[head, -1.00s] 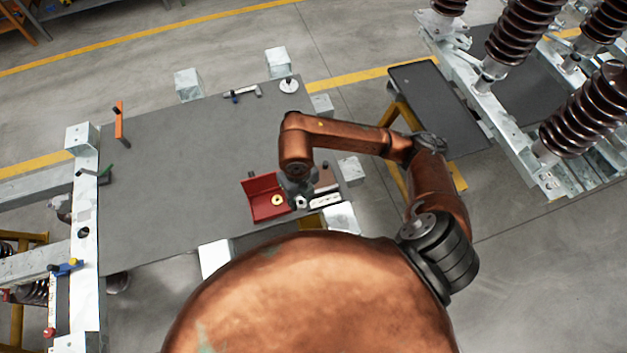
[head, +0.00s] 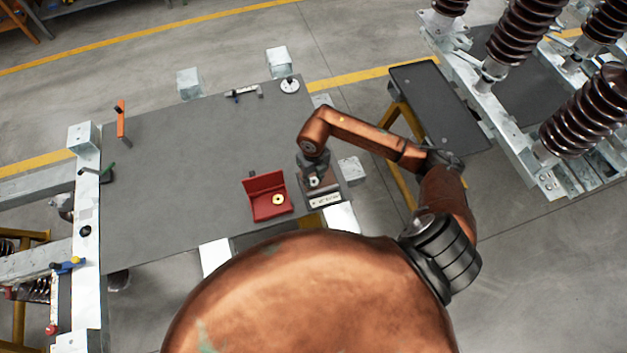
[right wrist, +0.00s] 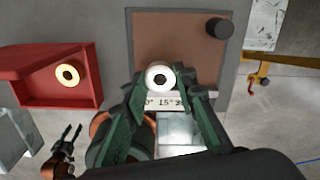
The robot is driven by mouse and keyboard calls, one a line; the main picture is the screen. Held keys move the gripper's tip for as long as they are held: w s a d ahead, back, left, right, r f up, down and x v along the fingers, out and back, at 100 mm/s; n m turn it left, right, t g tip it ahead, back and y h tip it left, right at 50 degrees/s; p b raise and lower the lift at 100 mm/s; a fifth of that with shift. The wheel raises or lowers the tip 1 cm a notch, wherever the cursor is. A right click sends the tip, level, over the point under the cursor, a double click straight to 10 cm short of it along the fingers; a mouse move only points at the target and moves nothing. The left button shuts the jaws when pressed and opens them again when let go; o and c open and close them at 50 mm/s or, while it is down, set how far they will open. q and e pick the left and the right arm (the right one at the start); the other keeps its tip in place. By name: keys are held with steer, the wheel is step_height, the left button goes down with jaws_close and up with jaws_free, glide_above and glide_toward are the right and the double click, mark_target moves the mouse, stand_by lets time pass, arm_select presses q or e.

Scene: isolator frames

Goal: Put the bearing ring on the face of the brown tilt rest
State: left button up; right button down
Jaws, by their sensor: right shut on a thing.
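The brown tilt rest (right wrist: 180,40) has a flat brown face with a dark knob in one corner and a pale angle scale (right wrist: 160,99) along its near edge. In the head view the scale (head: 325,200) shows just below my right gripper (head: 314,180). My right gripper (right wrist: 159,84) is shut on the bearing ring (right wrist: 158,74), a pale ring with a dark centre. The ring overlaps the near part of the brown face; I cannot tell whether it touches. My left gripper (right wrist: 72,134) shows small in the right wrist view, fingers apart and empty.
A red open box (head: 266,207) with a yellowish ring (head: 278,199) in it stands left of the rest. A round pale disc (head: 290,86) and a small metal tool (head: 243,92) lie at the far edge.

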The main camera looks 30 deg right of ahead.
mark_target(313, 181)
steer(key=shift+f, duration=0.7)
steer(key=shift+f, duration=0.1)
steer(key=c, duration=1.6)
jaws_free()
step_height(313, 181, up, 12)
steer(key=shift+r, duration=0.15)
